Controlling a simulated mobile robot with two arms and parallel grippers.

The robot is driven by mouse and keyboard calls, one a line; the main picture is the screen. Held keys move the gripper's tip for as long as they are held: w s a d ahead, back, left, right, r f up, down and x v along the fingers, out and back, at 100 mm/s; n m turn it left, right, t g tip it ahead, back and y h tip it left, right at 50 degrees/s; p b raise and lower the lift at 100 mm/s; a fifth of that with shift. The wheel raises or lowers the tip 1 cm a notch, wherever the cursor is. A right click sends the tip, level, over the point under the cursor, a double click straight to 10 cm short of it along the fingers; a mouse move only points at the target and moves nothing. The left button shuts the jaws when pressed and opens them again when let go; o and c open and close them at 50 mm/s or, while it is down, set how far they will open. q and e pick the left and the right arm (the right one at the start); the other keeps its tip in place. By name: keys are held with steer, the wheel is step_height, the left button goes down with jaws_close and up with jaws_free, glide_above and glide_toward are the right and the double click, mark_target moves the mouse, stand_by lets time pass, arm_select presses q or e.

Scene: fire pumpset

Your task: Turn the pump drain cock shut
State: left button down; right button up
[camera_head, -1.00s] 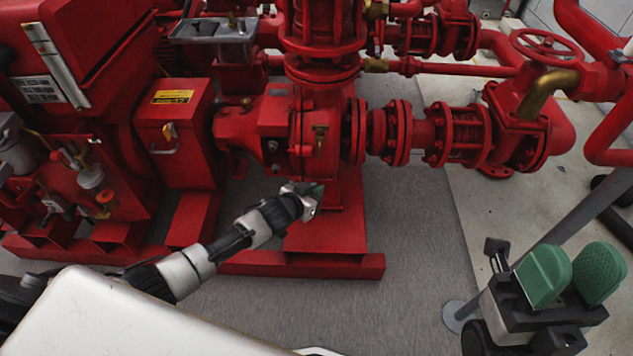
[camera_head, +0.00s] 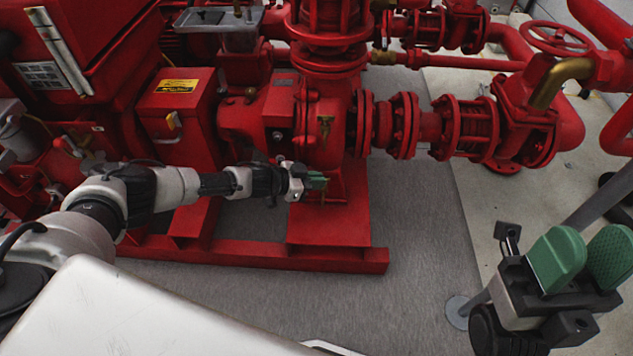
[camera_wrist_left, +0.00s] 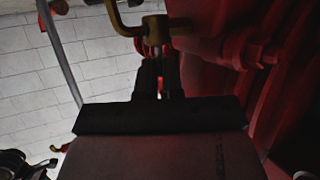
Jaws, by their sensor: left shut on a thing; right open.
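My left gripper (camera_head: 318,181) reaches in from the left to the low front of the red pump casing (camera_head: 322,150), just above the red base. In the left wrist view its dark fingers (camera_wrist_left: 159,76) are close together below a brass fitting (camera_wrist_left: 155,28) with a bent brass pipe, which I take to be the pump drain cock. The fingers are shut on the cock's small handle, which they mostly hide; some red shows between and beyond them. My right gripper (camera_head: 584,262), with green pads, is open and empty at the lower right.
The red base frame (camera_head: 330,258) runs below the pump. Flanged red pipework (camera_head: 465,128) and a handwheel (camera_head: 560,38) stand to the right. Grey floor (camera_head: 420,240) lies clear in front.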

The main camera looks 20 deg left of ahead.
arm_select(q)
steer(key=shift+w+a, duration=0.1)
stand_by(0.3)
steer(key=c, duration=1.3)
jaws_free()
steer(key=shift+o, duration=0.2)
